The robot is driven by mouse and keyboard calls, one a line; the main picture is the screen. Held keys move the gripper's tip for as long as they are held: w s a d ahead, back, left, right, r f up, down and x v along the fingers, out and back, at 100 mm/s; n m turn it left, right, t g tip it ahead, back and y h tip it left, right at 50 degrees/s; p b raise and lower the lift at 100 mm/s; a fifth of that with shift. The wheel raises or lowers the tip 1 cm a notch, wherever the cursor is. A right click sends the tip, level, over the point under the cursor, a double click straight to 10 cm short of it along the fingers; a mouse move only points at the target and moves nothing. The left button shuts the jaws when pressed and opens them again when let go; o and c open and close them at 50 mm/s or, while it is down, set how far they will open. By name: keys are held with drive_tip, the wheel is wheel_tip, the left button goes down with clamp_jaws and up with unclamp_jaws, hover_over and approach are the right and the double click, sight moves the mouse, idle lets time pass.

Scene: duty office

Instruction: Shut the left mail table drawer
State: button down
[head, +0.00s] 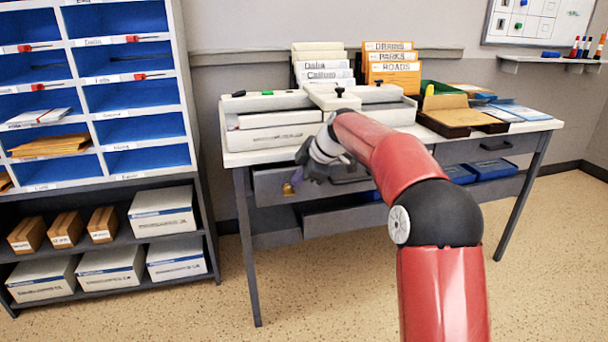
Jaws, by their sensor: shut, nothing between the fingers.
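The mail table (238,160) has a white top and dark grey legs. Its left drawer (268,184) has a grey front under the table top, with a dark handle to the right and a small brass-coloured item (288,189) hanging at its face. My gripper (301,178) is shut and empty, in front of this drawer near its upper edge. My wrist and arm hide part of the front, so I cannot tell how far the drawer stands out or whether the gripper touches it.
A lower grey panel (340,219) juts out beneath the left drawer. The right drawer (478,150) has a dark handle, with blue trays (494,168) below. Binders and paper trays crowd the table top. A mail shelf (197,150) stands left; the floor in front is clear.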

drive_tip(key=shift+w+a+p, duration=0.2)
drive_tip(key=shift+w+p, duration=0.05)
drive_tip(key=shift+w, duration=0.45)
drive_tip(key=shift+w+a+p, duration=0.2)
drive_tip(key=shift+w+p, duration=0.05)
drive_tip(key=shift+w, duration=0.45)
